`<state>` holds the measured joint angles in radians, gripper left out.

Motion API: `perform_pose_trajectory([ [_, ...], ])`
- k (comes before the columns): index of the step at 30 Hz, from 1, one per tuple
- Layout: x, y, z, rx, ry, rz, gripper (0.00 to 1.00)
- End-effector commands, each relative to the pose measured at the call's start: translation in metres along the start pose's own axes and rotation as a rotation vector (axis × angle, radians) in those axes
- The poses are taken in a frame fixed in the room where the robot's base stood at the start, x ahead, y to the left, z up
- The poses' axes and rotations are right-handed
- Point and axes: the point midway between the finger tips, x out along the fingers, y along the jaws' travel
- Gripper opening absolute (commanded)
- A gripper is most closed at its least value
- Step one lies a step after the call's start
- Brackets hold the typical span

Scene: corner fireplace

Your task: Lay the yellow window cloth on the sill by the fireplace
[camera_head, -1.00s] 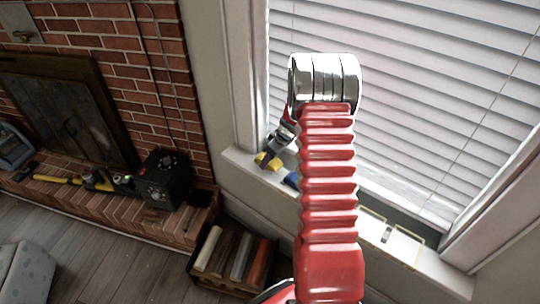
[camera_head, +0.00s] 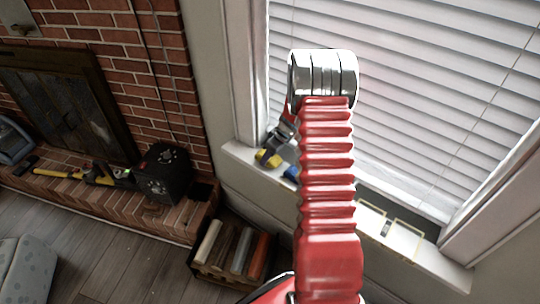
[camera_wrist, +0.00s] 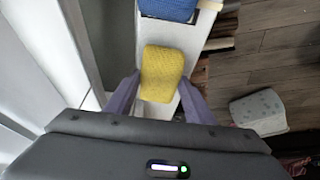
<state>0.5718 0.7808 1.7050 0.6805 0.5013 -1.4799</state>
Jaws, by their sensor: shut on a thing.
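The yellow window cloth (camera_wrist: 160,72) is between the two fingers of my gripper (camera_wrist: 160,84) in the wrist view, and the fingers are shut on it. In the head view the cloth (camera_head: 273,162) shows as a small yellow patch at my gripper (camera_head: 266,152), over the left end of the white sill (camera_head: 405,240). I cannot tell whether it touches the sill. My arm hides the middle of the sill.
A blue item (camera_head: 291,174) lies on the sill just right of the cloth and also shows in the wrist view (camera_wrist: 168,9). A thin frame (camera_head: 408,225) lies further right. A black box (camera_head: 163,174) stands on the brick hearth; a crate (camera_head: 232,255) is on the floor below.

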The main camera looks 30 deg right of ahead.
Motion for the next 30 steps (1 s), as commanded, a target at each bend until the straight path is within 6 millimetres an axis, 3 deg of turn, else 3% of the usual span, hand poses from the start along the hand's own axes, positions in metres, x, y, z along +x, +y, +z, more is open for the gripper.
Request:
perform_pose_trajectory([
  [26, 0.0084, 0.0001, 0.0033, 0.001, 0.001, 0.000, 0.28],
  [27, 0.0086, 0.0001, 0.0033, 0.001, 0.001, 0.000, 0.49],
  [30, 0.0085, 0.0001, 0.0033, 0.001, 0.001, 0.000, 0.56],
])
